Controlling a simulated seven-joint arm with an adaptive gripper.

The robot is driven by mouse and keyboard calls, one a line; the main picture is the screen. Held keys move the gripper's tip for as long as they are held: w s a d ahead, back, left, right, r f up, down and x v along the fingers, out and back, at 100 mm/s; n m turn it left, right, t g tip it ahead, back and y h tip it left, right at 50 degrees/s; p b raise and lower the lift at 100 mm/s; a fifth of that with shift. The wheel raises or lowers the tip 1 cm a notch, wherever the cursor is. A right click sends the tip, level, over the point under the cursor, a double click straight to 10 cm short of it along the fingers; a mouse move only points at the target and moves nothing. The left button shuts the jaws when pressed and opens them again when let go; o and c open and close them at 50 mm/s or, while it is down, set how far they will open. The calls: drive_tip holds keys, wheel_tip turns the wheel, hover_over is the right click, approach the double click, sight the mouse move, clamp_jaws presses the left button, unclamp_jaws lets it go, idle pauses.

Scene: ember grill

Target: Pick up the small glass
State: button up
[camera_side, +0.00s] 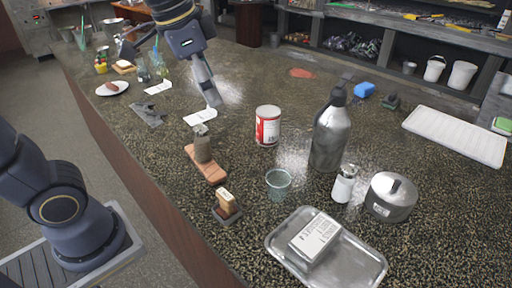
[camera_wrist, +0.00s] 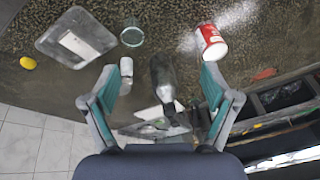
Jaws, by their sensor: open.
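The small glass (camera_side: 278,184) is a clear, greenish tumbler standing upright on the speckled counter in the side view, between the red-and-white can and the metal tray. In the wrist view the small glass (camera_wrist: 132,37) shows near the top, left of centre, beyond my fingertips. My gripper (camera_side: 168,80) is at the upper left of the side view, above the counter and well away from the glass. In the wrist view my gripper (camera_wrist: 157,72) has its two fingers wide apart with nothing held between them.
Near the glass are a dark metal bottle (camera_side: 331,138), a white shaker (camera_side: 344,184), a lidded pot (camera_side: 391,197), the red-and-white can (camera_side: 267,126), and the tray (camera_side: 360,268) holding a white box. A wooden board (camera_side: 208,166) with a grey item lies to its left.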

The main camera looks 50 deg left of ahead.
drive_tip(key=w+d+f+m+g, duration=0.2)
drive_tip(key=w+d+f, duration=0.1)
drive_tip(key=w+d, duration=0.3)
drive_tip(key=m+g, duration=0.2)
hover_over(278, 185)
drive_tip(key=w+a, duration=0.2)
wheel_tip(278, 185, down, 8)
wheel_tip(278, 185, down, 10)
drive_tip(key=shift+r, duration=0.1)
wheel_tip(278, 185, down, 6)
drive_tip(key=shift+w+d+r, duration=0.1)
drive_tip(key=c, duration=1.3)
drive_tip(key=shift+r, duration=0.15)
drive_tip(key=shift+c, duration=0.2)
